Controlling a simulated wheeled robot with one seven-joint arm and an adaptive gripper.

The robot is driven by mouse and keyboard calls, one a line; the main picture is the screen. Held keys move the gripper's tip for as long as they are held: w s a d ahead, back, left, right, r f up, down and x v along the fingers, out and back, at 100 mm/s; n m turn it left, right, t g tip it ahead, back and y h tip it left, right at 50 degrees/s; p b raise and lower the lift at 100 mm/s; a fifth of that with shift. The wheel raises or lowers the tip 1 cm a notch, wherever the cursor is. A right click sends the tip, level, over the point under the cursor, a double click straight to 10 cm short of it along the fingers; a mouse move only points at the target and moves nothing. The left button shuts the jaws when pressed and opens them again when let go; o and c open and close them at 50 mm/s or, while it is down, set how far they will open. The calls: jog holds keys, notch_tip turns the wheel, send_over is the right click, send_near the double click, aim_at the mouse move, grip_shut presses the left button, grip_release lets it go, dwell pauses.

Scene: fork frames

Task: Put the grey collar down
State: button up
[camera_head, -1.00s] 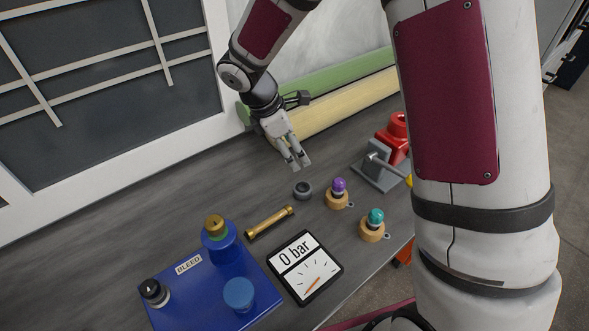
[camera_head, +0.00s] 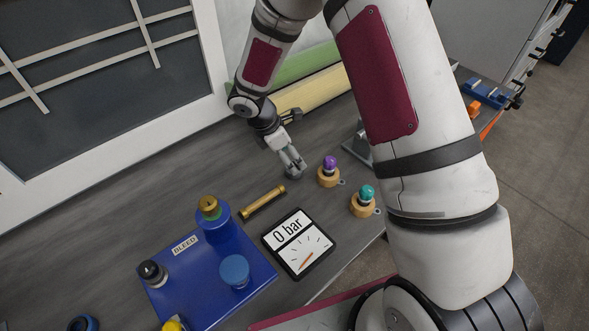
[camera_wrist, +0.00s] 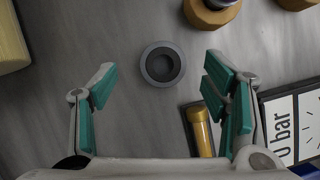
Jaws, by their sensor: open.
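The grey collar (camera_wrist: 146,66) is a short dark ring standing on the grey bench top, its round hole facing up. In the wrist view it lies between and slightly beyond the two green-padded fingertips of my gripper (camera_wrist: 160,78), with a clear gap on each side. My gripper is open and holds nothing. In the head view my gripper (camera_head: 292,168) is low over the bench at the collar's spot, and its fingers mostly hide the collar there.
A brass rod (camera_head: 263,203) lies near my gripper, with a gauge tablet (camera_head: 298,244) nearer the camera. Wooden bases with a purple knob (camera_head: 330,162) and a teal knob (camera_head: 366,193) stand to the right. A blue bleed block (camera_head: 255,270) is at the lower left.

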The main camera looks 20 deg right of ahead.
jog(key=x, duration=0.4)
jog(key=shift+s+a+f, duration=0.15)
jog(key=shift+s+f, duration=0.1)
jog(key=shift+f, duration=0.1)
grip_shut()
jog(key=shift+r, duration=0.1)
